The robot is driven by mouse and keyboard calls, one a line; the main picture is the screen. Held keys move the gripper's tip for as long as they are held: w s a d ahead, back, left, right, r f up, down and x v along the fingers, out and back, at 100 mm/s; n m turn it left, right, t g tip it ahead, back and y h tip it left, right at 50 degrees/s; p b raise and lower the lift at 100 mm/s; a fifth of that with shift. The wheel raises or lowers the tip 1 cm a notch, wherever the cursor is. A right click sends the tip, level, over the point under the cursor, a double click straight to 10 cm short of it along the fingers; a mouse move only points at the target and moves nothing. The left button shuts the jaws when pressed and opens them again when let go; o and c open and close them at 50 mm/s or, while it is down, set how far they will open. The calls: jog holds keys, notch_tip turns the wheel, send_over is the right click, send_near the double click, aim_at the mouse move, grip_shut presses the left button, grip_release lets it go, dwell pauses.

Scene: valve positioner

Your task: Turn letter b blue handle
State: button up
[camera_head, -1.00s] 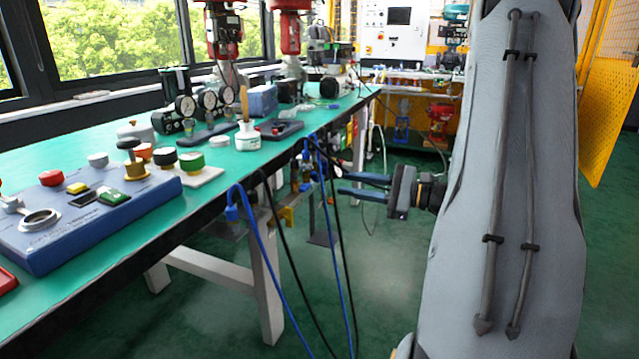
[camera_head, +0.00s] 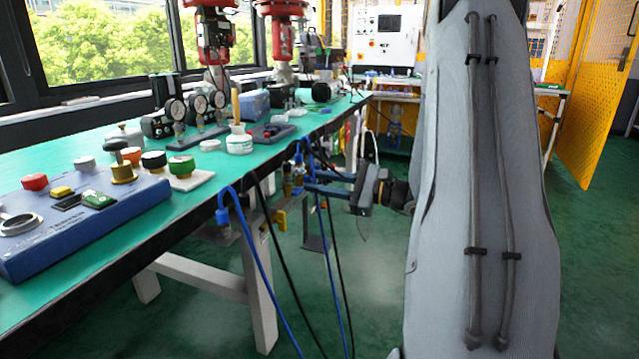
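My gripper (camera_head: 308,181) reaches left from my arm, just below the table edge. Its two blue fingers are apart, and I see nothing held between them. Their tips are close to a cluster of small brass and blue valve fittings (camera_head: 297,172) under the edge; whether they touch cannot be told. A blue part with a blue hose (camera_head: 301,152) sits at the top of this cluster. Another blue fitting (camera_head: 222,215) hangs under the edge nearer to me. No letter b can be read, and I cannot tell which blue part is the handle.
The green table (camera_head: 130,235) runs along the left, with a blue button box (camera_head: 85,222) and gauges (camera_head: 198,104) on it. Blue and black hoses (camera_head: 262,262) hang below its edge beside a white table leg (camera_head: 262,300). Open green floor lies under my gripper.

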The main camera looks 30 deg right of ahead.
grip_shut()
jog(key=shift+n, duration=0.4)
jog(key=n+b, duration=0.2)
jog(key=n, duration=0.3)
jog(key=shift+f, duration=0.1)
jog(key=n+b, duration=0.3)
jog(key=n, duration=0.3)
jog(key=shift+a, duration=0.1)
dwell(0.4)
jog(key=shift+o, duration=0.7)
grip_release()
jog(key=shift+s, duration=0.1)
